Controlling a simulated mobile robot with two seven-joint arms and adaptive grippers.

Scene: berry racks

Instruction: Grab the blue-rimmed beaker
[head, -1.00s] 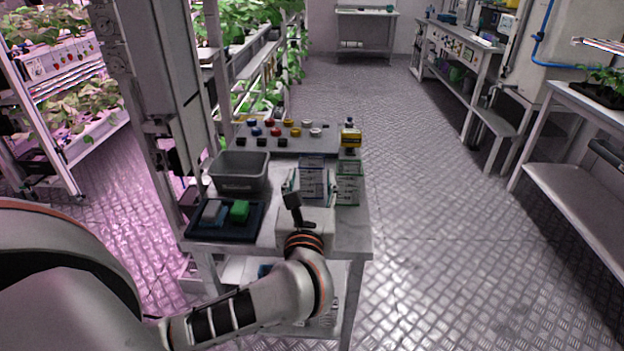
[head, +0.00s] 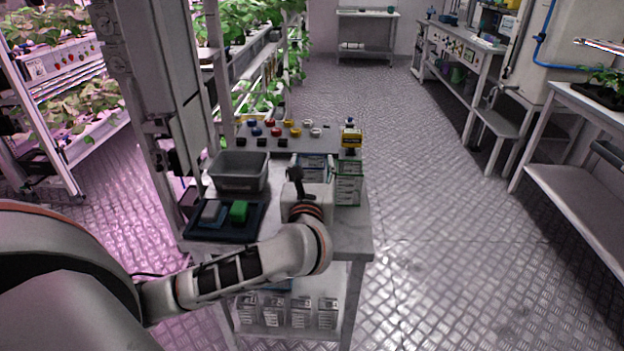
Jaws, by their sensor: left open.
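The blue-rimmed beaker (head: 314,163) stands on the cart top. Its upper part shows past my gripper, and its lower part is mostly hidden behind the gripper and wrist. A green-rimmed beaker (head: 349,184) with printed markings stands close to its right. My left gripper (head: 295,174) is open and reaches forward over the cart, in front of the blue-rimmed beaker and towards its left side. I cannot tell whether the fingers touch it. My right gripper is out of view.
A grey bin (head: 239,172) stands to the left, with a dark tray (head: 188,232) holding a blue and a green block in front of it. The floor to the right is clear.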

